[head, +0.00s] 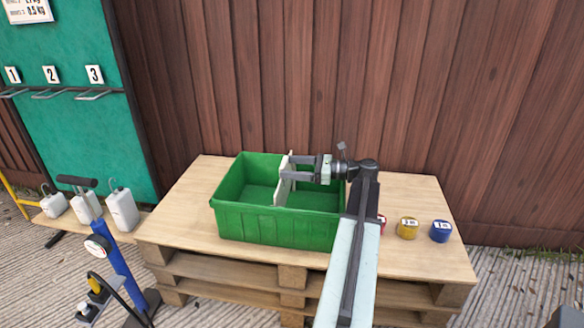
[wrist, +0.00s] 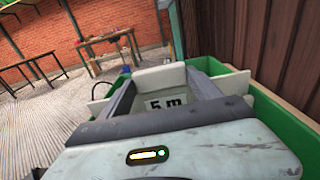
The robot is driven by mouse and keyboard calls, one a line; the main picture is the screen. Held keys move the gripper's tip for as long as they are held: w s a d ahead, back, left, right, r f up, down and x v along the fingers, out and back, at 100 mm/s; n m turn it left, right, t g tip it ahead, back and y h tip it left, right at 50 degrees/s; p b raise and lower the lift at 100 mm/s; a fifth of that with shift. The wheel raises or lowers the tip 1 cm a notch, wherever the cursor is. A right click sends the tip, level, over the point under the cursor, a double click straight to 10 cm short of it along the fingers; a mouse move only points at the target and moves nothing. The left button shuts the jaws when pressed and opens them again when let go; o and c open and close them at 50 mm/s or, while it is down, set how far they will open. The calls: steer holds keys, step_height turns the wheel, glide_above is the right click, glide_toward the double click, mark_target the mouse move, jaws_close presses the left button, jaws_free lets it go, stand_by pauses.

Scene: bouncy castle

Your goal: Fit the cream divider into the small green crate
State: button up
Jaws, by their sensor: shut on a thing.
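The small green crate (head: 275,226) stands on a wooden pallet table, and its rim also shows in the wrist view (wrist: 290,128). The cream divider (head: 283,187) stands upright inside the crate's outline, crossing it from front to back near the middle. My gripper (head: 291,168) comes in from the right and is shut on the divider near its top. In the wrist view the divider (wrist: 160,77) shows between the fingers, with part of a "5 m" label below it. The divider's lower edge is hidden, so I cannot tell whether it touches the crate floor.
Red, yellow (head: 408,228) and blue (head: 440,232) cans stand right of the crate, the red one mostly behind my arm. A wooden fence stands behind. The tabletop's left part is clear.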

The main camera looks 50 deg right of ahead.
steer(key=shift+f+b, duration=1)
steer(key=shift+f, duration=0.1)
steer(key=o, duration=1.6)
steer(key=shift+r, duration=0.1)
